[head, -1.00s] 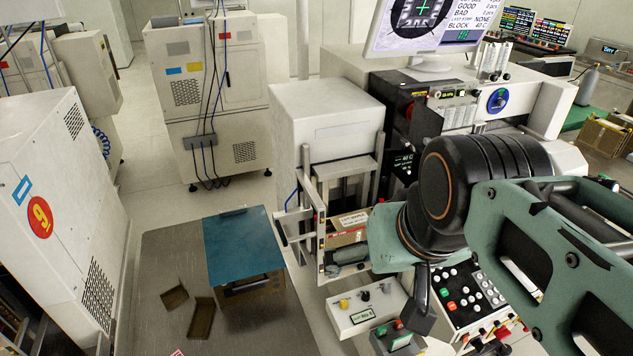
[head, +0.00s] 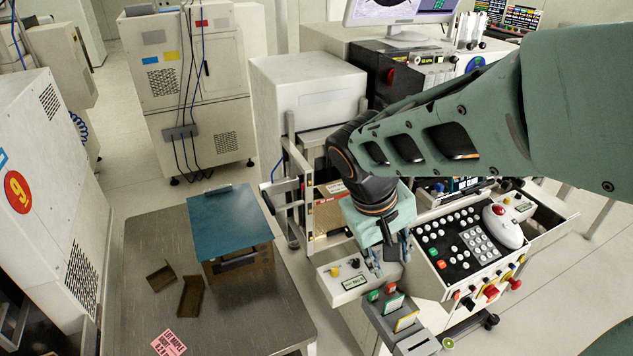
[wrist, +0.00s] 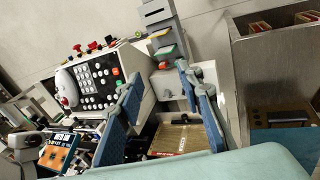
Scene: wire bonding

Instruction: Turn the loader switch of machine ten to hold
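A white switch box (head: 345,281) with a small label sits at the front of the machine in the head view. A yellow knob (head: 334,272) shows at its left, with another small control (head: 355,263) beside it. My gripper (head: 388,261) points down over the right end of this box and hides part of it. In the wrist view, the blue fingers of my gripper (wrist: 160,77) stand apart with nothing held, and the white box (wrist: 172,90) shows between them. I cannot read the switch's setting or see a number ten.
A black button panel (head: 462,240) with a white mouse (head: 502,226) lies to the right. Green and yellow tags (head: 394,303) stand on a grey rail just in front. A teal-topped block (head: 230,222) sits on a metal table at left. A machine marked 9 (head: 18,192) stands far left.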

